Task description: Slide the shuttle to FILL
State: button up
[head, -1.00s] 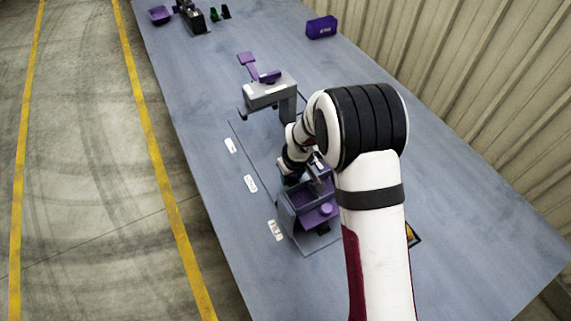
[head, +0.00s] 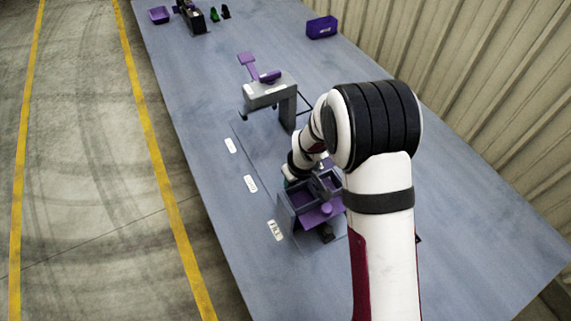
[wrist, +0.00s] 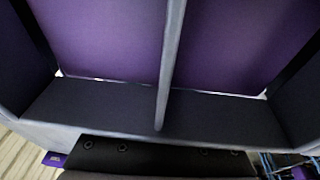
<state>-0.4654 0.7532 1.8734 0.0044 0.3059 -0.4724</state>
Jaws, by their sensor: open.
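The shuttle (head: 282,212) is a grey-walled box with purple inside, split by a divider. It sits at the near end of a line on the table, beside the nearest white label (head: 275,230). It fills the wrist view, with the divider (wrist: 170,60) between two purple compartments. My gripper (head: 321,187) is open at the shuttle's far side, close over its rim; the arm partly hides it, and I cannot tell if it touches. The labels' wording is too small to read.
A grey gantry with a purple chute (head: 248,66) stands farther along the line. Two more labels (head: 230,146) (head: 250,184) lie between. A purple bin (head: 321,28) and other equipment are at the back. The table left of the gantry is clear.

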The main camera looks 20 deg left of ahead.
jog(key=shift+w+a+r+v, duration=0.15)
jog(key=shift+w+v, duration=0.1)
jog(key=shift+v, duration=1.05)
jog(key=shift+w+a+v, duration=0.15)
jog(key=shift+w+v, duration=0.15)
jog(key=shift+v, duration=1)
jog(key=shift+w+a+r+v, duration=0.1)
jog(key=shift+w+a+v, duration=0.15)
jog(key=shift+v, duration=1.1)
jog(key=shift+f, duration=0.1)
